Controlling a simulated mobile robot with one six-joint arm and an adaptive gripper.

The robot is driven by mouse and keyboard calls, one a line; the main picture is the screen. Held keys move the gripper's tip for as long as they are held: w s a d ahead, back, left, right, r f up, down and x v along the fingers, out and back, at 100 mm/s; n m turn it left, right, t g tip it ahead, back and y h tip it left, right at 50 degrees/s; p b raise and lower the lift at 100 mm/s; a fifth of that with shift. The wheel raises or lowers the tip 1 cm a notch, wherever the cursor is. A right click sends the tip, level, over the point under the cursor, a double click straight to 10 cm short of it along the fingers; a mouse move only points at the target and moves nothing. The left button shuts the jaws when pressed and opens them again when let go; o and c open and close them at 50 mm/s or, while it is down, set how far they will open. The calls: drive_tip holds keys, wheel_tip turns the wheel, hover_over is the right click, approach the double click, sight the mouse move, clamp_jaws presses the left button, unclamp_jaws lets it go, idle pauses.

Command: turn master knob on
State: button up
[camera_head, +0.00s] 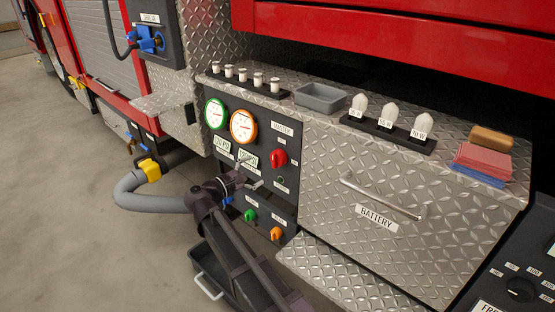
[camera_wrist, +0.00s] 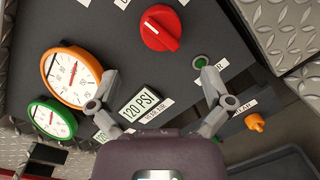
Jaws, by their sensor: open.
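The master knob (camera_head: 278,158) is a red rotary knob on the dark control panel (camera_head: 262,125), under a label that reads as MASTER. In the wrist view the red knob (camera_wrist: 160,28) is at the top centre, with a pale pointer line on its face. My gripper (camera_head: 258,186) is in front of the panel, below and left of the knob in the head view. In the wrist view my gripper (camera_wrist: 155,82) has its two fingers spread wide with nothing between them. The knob lies beyond the fingertips, apart from them.
Beside the knob are a green-ringed gauge (camera_head: 215,113), an orange-ringed gauge (camera_head: 243,126) and a 120 PSI display (camera_wrist: 140,103). Below are a green knob (camera_head: 250,215) and an orange knob (camera_head: 277,233). A battery drawer with a handle (camera_head: 382,196) is to the right.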

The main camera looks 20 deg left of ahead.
sight(272, 161)
drive_tip(key=x, duration=0.9)
drive_tip(key=c, duration=1)
